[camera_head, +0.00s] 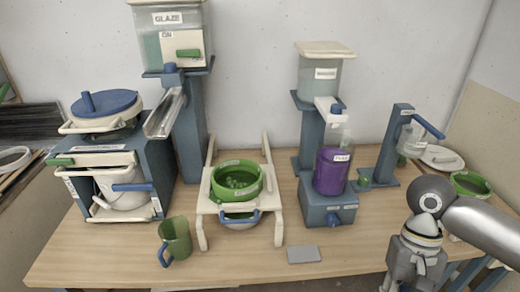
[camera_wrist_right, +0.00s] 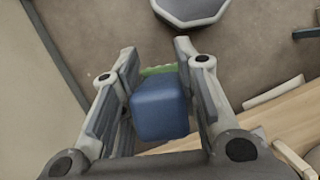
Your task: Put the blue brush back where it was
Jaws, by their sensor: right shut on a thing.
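My right gripper (camera_wrist_right: 156,52) has its fingers on either side of a blue block-like piece, which I take to be the blue brush (camera_wrist_right: 160,108). A strip of green (camera_wrist_right: 158,70) shows just beyond the blue piece. In the head view my right gripper (camera_head: 412,270) is low at the right, by the table's front edge. The brush cannot be made out there. My left gripper is not in view. No place marked for the brush can be made out.
The wooden table (camera_head: 270,265) carries a green mug (camera_head: 175,240), a green bowl (camera_head: 236,181) on a white rack, a grey plate (camera_head: 304,254) and a purple container (camera_head: 331,172). At right are a green-rimmed bowl (camera_head: 470,184) and white lid (camera_head: 441,158). The front middle is mostly clear.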

